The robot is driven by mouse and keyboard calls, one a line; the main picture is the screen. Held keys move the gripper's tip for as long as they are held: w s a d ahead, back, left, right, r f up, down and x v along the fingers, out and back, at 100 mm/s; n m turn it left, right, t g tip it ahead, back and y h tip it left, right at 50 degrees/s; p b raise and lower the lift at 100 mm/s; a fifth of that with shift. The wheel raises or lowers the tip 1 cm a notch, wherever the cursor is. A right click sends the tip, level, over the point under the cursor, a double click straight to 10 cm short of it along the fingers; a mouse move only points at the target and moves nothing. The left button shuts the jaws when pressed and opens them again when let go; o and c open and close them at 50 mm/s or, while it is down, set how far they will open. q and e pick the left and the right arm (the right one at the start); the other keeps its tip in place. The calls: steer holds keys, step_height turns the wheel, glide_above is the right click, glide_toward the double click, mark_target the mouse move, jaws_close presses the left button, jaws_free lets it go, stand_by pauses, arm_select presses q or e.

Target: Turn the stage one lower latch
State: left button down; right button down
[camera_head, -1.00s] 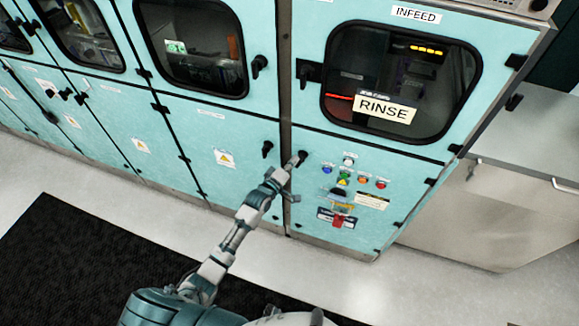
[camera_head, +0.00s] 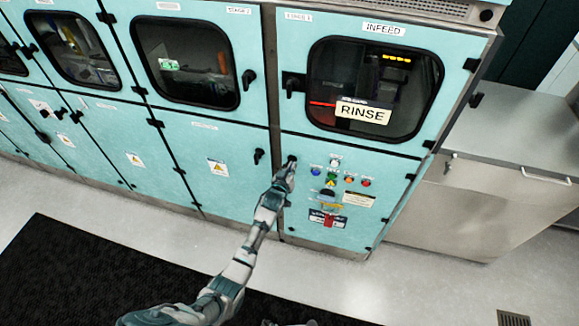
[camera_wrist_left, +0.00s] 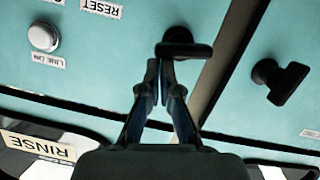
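The stage one lower latch (camera_head: 291,159) is a small black handle near the upper left corner of the lower door under the STAGE 1 window. In the left wrist view the latch (camera_wrist_left: 187,48) shows as a black bar on a round hub, lying roughly level in that picture. My left gripper (camera_head: 286,173) is right at it, just below it in the head view. In the wrist view its fingers (camera_wrist_left: 159,68) come together, with their tips at the bar's edge; I cannot tell whether they touch. The bar is not between the fingers. My right gripper is not in view.
Another black latch (camera_head: 259,155) is on the neighbouring door to the left, across a dark post. Coloured buttons (camera_head: 349,179) and a red switch (camera_head: 328,220) are right of and below my gripper. A RINSE sign (camera_head: 363,112) hangs on the window above.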

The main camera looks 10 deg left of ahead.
arm_select(q)
steer(key=shift+d+f+m+y, duration=0.2)
steer(key=shift+d+m+y, duration=0.1)
steer(key=shift+m, duration=0.4)
steer(key=shift+f, duration=0.1)
stand_by(0.4)
